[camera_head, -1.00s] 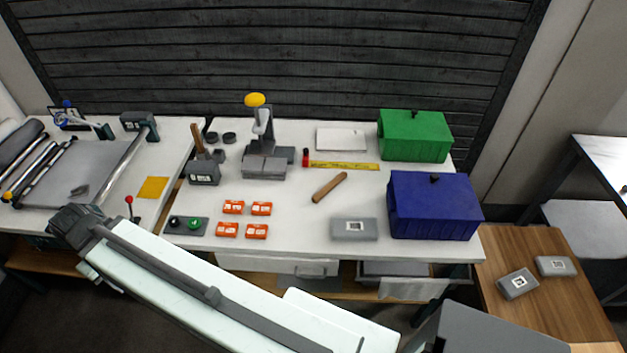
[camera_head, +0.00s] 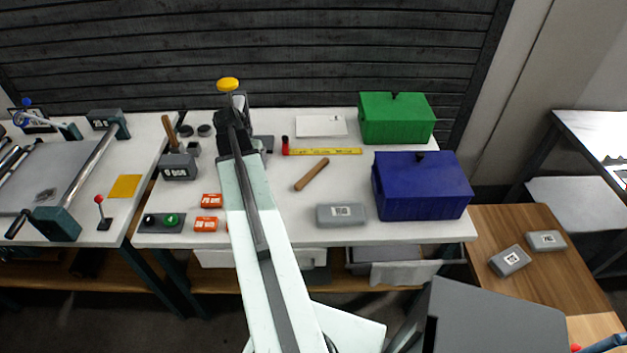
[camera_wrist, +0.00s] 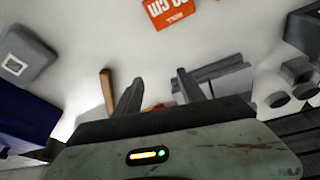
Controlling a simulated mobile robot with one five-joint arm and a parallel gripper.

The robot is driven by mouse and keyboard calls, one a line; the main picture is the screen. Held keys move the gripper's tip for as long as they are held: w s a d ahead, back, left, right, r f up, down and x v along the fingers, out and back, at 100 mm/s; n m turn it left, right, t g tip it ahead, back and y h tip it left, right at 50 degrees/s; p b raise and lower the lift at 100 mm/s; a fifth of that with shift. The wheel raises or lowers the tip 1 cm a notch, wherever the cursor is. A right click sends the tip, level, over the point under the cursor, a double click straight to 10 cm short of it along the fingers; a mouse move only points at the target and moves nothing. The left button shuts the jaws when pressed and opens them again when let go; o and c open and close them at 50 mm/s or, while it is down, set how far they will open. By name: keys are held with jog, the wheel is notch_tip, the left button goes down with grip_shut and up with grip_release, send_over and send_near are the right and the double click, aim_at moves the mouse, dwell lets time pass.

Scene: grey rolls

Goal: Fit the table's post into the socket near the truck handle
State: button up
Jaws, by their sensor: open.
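My gripper (camera_head: 235,125) is over the middle of the white workbench, in front of the grey press with the yellow knob (camera_head: 228,84), and hides much of it. In the wrist view, the fingers of my gripper (camera_wrist: 158,92) are apart with nothing held between them. A grey slotted block (camera_wrist: 222,78), seemingly the press base, shows beyond the right finger. A small upright rod with a red knob (camera_head: 103,212) stands on the left table (camera_head: 85,185). I cannot make out a post, a socket or a truck handle for certain.
The workbench (camera_head: 400,232) carries orange packs (camera_head: 211,200), a wooden stick (camera_head: 311,175), a grey case (camera_head: 341,215), a green box (camera_head: 396,118) and a blue box (camera_head: 422,187). A wooden table (camera_head: 505,225) stands right. Bare bench lies around the stick.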

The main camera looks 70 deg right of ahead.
aim_at(313, 170)
jog(key=s+d+m, duration=0.1)
jog(key=s+d, duration=0.3)
jog(key=s, duration=0.1)
jog(key=s+d+m, duration=0.2)
jog(key=s+d, duration=0.1)
jog(key=s, duration=0.2)
jog(key=s+d+f+m+g+b, duration=0.1)
jog(key=s+d, duration=0.3)
jog(key=s, duration=0.1)
jog(key=shift+d+f+m+h, duration=0.1)
jog(key=shift+d+m+h, duration=0.25)
jog(key=shift+m+h, duration=0.05)
jog(key=b+x, duration=0.2)
jog(key=shift+f+b, duration=0.35)
jog(key=shift+f, duration=0.05)
jog(key=b+x, duration=0.5)
jog(key=shift+s+a+f, duration=0.1)
jog(key=shift+a+f, duration=0.15)
jog(key=shift+a, duration=0.05)
jog(key=shift+r, duration=0.2)
grip_shut()
